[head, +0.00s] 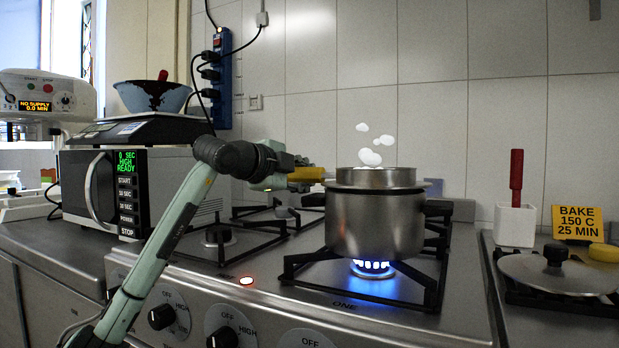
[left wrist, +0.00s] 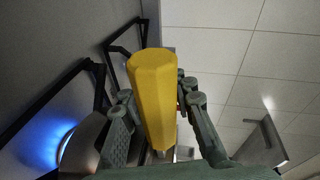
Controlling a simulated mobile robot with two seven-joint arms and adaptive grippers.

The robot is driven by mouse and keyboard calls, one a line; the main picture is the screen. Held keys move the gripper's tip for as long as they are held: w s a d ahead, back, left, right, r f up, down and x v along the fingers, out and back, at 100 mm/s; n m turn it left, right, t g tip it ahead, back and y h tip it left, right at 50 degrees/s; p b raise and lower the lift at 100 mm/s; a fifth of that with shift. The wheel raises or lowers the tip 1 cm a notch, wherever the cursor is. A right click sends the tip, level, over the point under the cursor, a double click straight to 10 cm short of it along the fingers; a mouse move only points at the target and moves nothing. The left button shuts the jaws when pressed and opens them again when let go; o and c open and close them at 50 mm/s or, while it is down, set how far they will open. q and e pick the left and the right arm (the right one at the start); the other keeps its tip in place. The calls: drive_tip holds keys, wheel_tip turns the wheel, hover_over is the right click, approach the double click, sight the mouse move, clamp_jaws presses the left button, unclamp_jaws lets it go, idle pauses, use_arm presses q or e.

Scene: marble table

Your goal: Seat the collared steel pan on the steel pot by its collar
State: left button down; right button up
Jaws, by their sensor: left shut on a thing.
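The steel pot (head: 374,228) stands upright on a lit burner. The collared steel pan (head: 374,178) is at the pot's mouth, with its collar spreading just above or on the pot's rim. I cannot tell whether the collar touches all around. A yellow handle (head: 308,173) reaches left from the pan. My left gripper (head: 283,171) is shut on this handle; in the left wrist view the faceted yellow handle (left wrist: 152,95) lies between the two fingers. The pan's underside is hidden inside or behind the pot's rim. My right gripper is in neither view.
A blue flame (head: 372,268) burns under the pot, and white steam puffs (head: 370,157) hang above the pan. A microwave (head: 130,190) with a scale and bowl stands left. A steel lid (head: 555,272) and a white holder (head: 515,225) with a red-handled tool stand right.

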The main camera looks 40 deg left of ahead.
use_arm(q)
drive_tip(key=shift+f, duration=0.1)
drive_tip(key=c, duration=1.3)
unclamp_jaws()
drive_tip(key=shift+c, duration=0.2)
drive_tip(key=shift+o, duration=1)
drive_tip(key=shift+f, duration=0.15)
drive_tip(key=v, duration=1.2)
drive_tip(key=shift+s, duration=0.1)
